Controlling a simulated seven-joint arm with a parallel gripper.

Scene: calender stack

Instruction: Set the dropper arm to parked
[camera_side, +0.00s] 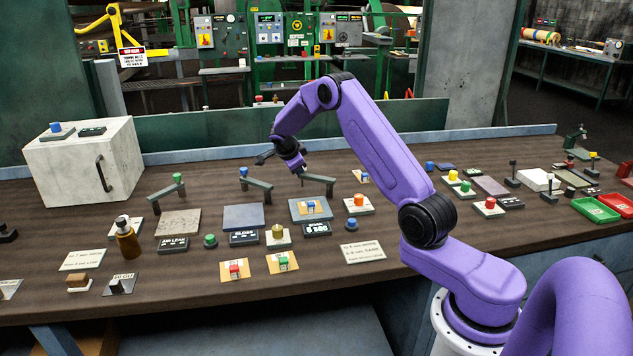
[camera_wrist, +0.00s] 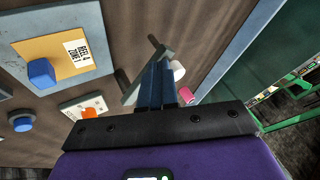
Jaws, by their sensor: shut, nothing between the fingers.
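Three grey bars on short posts stand along the back of the bench in the side view: one with a green knob (camera_side: 167,190), one with a blue knob (camera_side: 258,184), and a third bar (camera_side: 319,179) at the right. I cannot read which is the dropper arm. My gripper (camera_side: 301,170) is shut and empty, close to the left end of the third bar, whose end is partly hidden. In the wrist view the shut fingers (camera_wrist: 158,87) overlap a grey bar (camera_wrist: 131,93); I cannot tell whether they touch it. A white knob (camera_wrist: 177,70) and a pink piece (camera_wrist: 186,95) show beside the fingers.
A pale box (camera_side: 75,165) stands at the left. A brown bottle (camera_side: 127,240), labelled cards and button blocks crowd the bench front. Red (camera_side: 617,205) and green (camera_side: 594,210) trays lie at the right. A low green wall (camera_side: 220,129) runs behind.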

